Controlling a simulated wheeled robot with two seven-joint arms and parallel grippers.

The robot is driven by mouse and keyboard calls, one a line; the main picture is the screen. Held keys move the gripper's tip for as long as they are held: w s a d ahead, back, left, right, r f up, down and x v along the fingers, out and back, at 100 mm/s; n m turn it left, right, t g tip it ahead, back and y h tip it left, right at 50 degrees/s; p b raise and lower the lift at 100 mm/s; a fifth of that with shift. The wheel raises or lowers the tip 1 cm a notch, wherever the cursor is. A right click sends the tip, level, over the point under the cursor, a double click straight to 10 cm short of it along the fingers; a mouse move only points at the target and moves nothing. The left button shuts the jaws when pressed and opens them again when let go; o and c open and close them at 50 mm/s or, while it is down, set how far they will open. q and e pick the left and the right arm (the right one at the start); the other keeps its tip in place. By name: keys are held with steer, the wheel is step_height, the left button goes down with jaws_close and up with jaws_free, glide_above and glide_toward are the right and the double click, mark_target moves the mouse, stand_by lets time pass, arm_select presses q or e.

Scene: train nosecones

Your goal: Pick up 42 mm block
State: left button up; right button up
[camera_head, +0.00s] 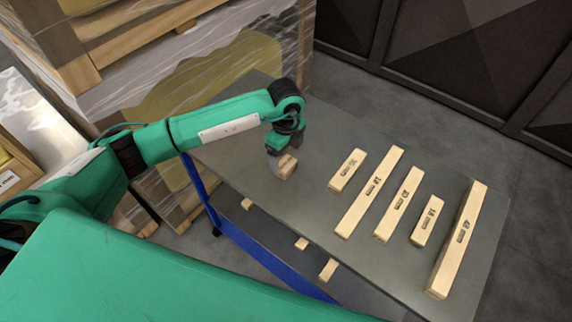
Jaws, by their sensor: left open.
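Several pale wooden blocks with dark printed marks lie on the grey table (310,205). The printed sizes are too small for me to read surely, so I cannot tell which is the 42 mm block. From left to right they are a short block (346,171), a long one (363,205), a medium one (398,205), a short one (427,221) and the longest, thick one (457,242). My left gripper (279,159) is open and points down at a small wooden block (288,168) near the table's left end. Whether it touches that block is unclear. My right gripper is not in view.
Wrapped pallets (225,65) stand behind the table on the left. A dark panelled wall (460,60) is at the back right. Small wooden pieces (328,270) show below the table's near edge, by a blue bar (262,256). The table between gripper and row is clear.

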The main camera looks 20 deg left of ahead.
mark_target(286, 163)
arm_select(q)
steer(key=shift+f+p, duration=0.55)
steer(key=shift+f, duration=0.1)
step_height(286, 163, down, 3)
steer(key=shift+f+p, duration=0.2)
steer(key=shift+p, duration=0.5)
steer(key=shift+f, duration=0.35)
steer(key=c, duration=1.1)
